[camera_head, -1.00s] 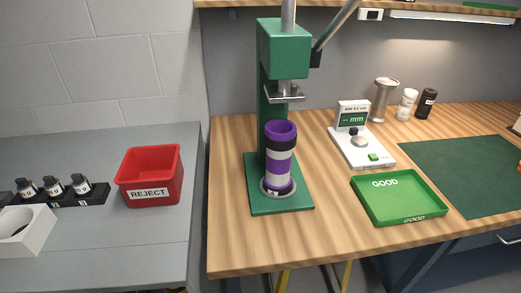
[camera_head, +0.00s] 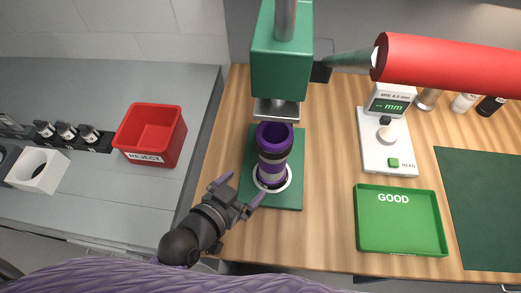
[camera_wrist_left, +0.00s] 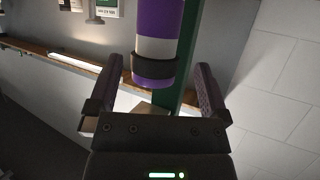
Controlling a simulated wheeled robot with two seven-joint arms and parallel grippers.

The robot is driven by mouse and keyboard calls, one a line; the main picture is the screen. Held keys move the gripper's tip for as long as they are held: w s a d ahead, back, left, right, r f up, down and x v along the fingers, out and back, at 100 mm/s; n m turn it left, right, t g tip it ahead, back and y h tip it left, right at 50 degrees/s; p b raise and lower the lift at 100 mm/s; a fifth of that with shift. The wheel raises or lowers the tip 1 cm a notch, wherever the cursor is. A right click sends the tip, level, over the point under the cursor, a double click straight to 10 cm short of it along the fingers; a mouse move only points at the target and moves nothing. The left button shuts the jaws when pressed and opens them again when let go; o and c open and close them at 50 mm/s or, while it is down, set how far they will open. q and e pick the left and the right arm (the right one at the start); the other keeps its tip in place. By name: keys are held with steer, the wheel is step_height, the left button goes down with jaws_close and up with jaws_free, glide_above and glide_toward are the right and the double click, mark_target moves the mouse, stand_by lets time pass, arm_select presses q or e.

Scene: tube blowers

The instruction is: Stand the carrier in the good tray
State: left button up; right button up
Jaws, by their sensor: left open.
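The carrier (camera_head: 273,152), a purple tube with white and black bands, stands upright on the base of the green press (camera_head: 280,60), under its ram. Its open purple mouth faces up. My left gripper (camera_head: 242,190) is open and empty, at the near left of the carrier's foot. In the left wrist view the carrier (camera_wrist_left: 157,45) shows ahead between the two open fingers (camera_wrist_left: 155,88), seemingly apart from them. The empty green good tray (camera_head: 400,245) lies on the wooden bench to the right. My right gripper is not in view.
A red press handle (camera_head: 440,65) reaches out to the right above the bench. A white gauge (camera_head: 377,155) stands behind the tray. Bare wood lies between press and tray.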

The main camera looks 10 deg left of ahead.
mark_target(265, 164)
arm_select(q)
steer(key=b+x, duration=0.2)
steer(key=x, duration=0.6)
steer(key=shift+w+d, duration=0.1)
steer(key=shift+w, duration=0.1)
steer(key=shift+w+d+f, duration=0.15)
steer(key=shift+w+d, duration=0.1)
steer(key=shift+w, duration=0.2)
steer(key=c, duration=1.1)
steer(key=shift+r+p, duration=1.6)
steer(key=shift+p, duration=0.15)
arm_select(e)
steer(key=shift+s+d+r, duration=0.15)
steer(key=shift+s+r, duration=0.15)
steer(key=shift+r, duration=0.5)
arm_select(q)
steer(key=shift+f, duration=0.1)
steer(key=shift+s, duration=0.1)
